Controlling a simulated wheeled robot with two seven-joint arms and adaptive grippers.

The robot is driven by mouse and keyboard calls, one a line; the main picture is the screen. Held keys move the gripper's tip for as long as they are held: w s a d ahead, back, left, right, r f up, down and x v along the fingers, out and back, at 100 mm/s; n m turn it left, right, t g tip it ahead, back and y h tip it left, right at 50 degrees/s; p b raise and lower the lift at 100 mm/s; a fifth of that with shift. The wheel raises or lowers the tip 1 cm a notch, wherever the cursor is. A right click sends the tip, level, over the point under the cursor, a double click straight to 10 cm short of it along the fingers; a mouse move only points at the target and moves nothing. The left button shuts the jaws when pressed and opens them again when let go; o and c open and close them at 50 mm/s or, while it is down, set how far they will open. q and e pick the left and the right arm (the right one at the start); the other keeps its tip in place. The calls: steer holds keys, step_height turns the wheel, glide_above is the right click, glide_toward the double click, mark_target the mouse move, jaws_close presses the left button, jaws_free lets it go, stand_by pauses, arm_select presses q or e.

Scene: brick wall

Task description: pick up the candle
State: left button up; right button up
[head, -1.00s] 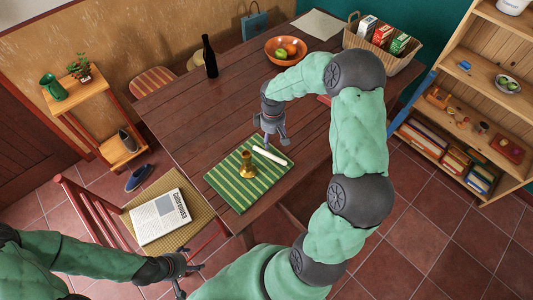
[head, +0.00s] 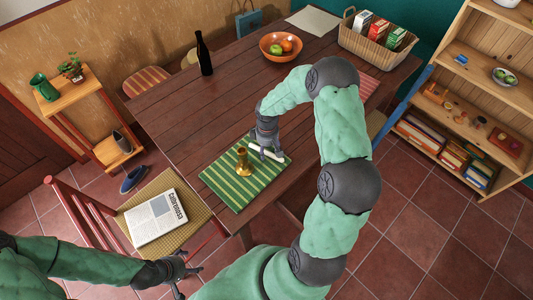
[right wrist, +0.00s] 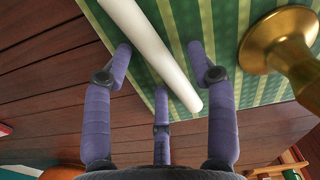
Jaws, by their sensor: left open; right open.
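The white candle (head: 267,153) lies on the green striped mat (head: 225,194) on the table. It also shows in the right wrist view (right wrist: 155,50), running between the spread fingers of my right gripper (right wrist: 163,70). In the head view my right gripper (head: 265,150) is low over the candle and hides part of it. It is open, and I cannot tell whether any finger touches the candle. A brass candlestick (head: 243,163) stands upright on the mat, just left of the candle; it shows at the right wrist view's right side (right wrist: 285,45). My left gripper (head: 180,270) is open and empty near the chair.
A dark bottle (head: 204,54), an orange fruit bowl (head: 265,50) and a basket of cartons (head: 365,50) stand further back on the table (head: 190,110). A chair with a newspaper (head: 155,222) is at the left. The table's left half is mostly clear.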

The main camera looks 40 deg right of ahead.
jaws_close()
